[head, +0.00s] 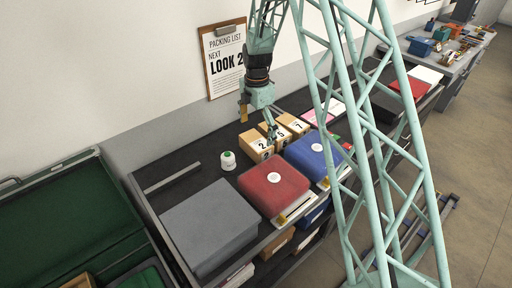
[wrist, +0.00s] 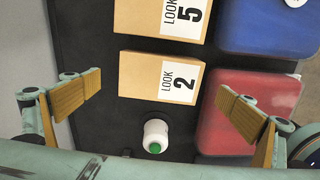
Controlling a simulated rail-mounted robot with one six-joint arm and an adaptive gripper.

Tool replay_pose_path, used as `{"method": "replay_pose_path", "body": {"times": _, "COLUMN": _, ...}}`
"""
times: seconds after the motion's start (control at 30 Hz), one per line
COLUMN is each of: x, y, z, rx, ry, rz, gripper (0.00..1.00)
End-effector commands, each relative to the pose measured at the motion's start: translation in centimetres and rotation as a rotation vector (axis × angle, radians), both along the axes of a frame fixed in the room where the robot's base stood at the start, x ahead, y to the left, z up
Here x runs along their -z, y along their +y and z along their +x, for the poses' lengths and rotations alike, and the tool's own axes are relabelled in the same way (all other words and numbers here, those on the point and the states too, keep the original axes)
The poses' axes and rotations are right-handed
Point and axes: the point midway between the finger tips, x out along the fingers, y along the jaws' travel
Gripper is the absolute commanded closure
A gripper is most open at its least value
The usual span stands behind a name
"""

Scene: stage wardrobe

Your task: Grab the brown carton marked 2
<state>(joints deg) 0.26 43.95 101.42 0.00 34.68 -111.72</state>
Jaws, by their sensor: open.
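The brown carton marked 2 (head: 256,146) stands on the dark bench top, at the near end of a short row of brown cartons. In the wrist view the carton marked 2 (wrist: 142,76) lies label-up in the picture, reading LOOK 2. My gripper (head: 262,122) is above the row in the head view. In the wrist view its two fingers (wrist: 165,98) are wide apart, one to each side of the carton, with nothing between the pads. I cannot tell how high the pads are above it.
The carton marked 5 (wrist: 165,18) is close beside it, with a small gap. A white bottle with a green top (wrist: 155,136) stands on the other side. A red case (wrist: 230,130) and a blue case (wrist: 265,25) lie near the right finger. A packing list (head: 222,60) hangs on the wall.

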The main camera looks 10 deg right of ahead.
Motion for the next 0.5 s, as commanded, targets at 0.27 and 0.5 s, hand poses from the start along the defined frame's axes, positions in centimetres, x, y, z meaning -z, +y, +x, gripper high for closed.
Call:
{"method": "replay_pose_path", "body": {"times": 0.27, "x": 2.2, "y": 0.0, "z": 0.0, "rx": 0.0, "ry": 0.0, "rz": 0.0, "gripper": 0.0}}
{"method": "replay_pose_path", "body": {"times": 0.5, "x": 2.4, "y": 0.0, "z": 0.0, "rx": 0.0, "ry": -0.001, "rz": 0.0, "gripper": 0.0}}
